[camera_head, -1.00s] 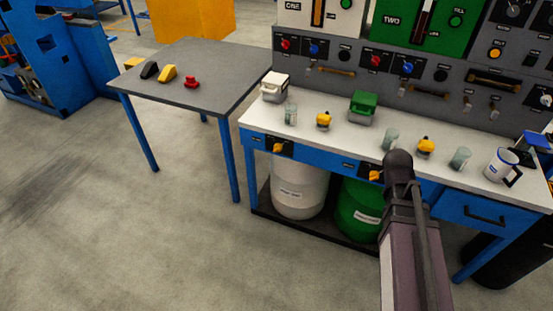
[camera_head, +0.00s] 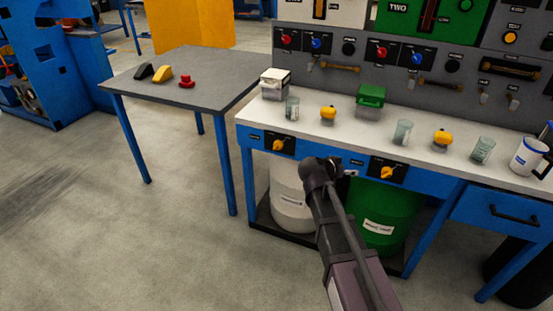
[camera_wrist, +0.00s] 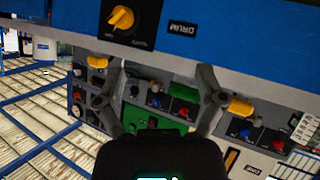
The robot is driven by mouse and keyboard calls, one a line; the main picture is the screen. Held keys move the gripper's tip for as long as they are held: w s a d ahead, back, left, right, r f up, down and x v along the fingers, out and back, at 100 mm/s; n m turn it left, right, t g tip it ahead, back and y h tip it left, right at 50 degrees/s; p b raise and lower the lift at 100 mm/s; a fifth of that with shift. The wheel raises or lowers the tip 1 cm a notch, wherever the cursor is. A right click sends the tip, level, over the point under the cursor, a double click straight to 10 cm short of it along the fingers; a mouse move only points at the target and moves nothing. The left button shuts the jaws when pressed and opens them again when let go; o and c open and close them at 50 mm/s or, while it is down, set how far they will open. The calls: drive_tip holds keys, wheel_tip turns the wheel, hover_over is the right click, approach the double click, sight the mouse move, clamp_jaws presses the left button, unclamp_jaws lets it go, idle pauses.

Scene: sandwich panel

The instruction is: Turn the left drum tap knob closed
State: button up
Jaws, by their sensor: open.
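The left drum tap knob (camera_head: 277,146) is a yellow lever knob on a black plate on the bench's blue front rail, above the white drum (camera_head: 292,200). Its handle sits at a slant. A similar right knob (camera_head: 386,173) sits above the green drum (camera_head: 383,215). My arm's end is in front of the rail between the two knobs, with the fingers mostly hidden in the head view. In the wrist view my gripper (camera_wrist: 160,70) is open and empty. One yellow knob (camera_wrist: 121,18) shows beyond the fingers, apart from them; I cannot tell which one.
The white benchtop (camera_head: 345,133) holds glasses, yellow-topped items, a green-lidded box (camera_head: 370,100) and a mug (camera_head: 527,156). A grey table (camera_head: 190,85) stands to the left. A drawer (camera_head: 505,212) is at the right. Floor is clear in front.

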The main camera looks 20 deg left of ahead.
drive_tip(key=a+f+t+y+b, duration=0.1)
drive_tip(key=a+f+t+b, duration=0.1)
drive_tip(key=a+b, duration=0.35)
drive_tip(key=a+f+t+y+b, duration=0.1)
drive_tip(key=a+f+t+b, duration=0.1)
drive_tip(key=a, duration=0.6)
drive_tip(key=n+t+y+b, duration=0.2)
drive_tip(key=t+y+b, duration=0.15)
drive_tip(key=b, duration=0.35)
approach(277, 146)
drive_tip(key=s+f, duration=0.2)
drive_tip(key=s, duration=0.1)
drive_tip(key=shift+s+a+r+y, duration=0.1)
drive_tip(key=shift+a+r+y, duration=0.15)
drive_tip(key=shift+r, duration=0.1)
drive_tip(key=shift+d, duration=0.1)
drive_tip(key=shift+w, duration=6.95)
drive_tip(key=shift+c, duration=0.2)
drive_tip(key=c, duration=1.1)
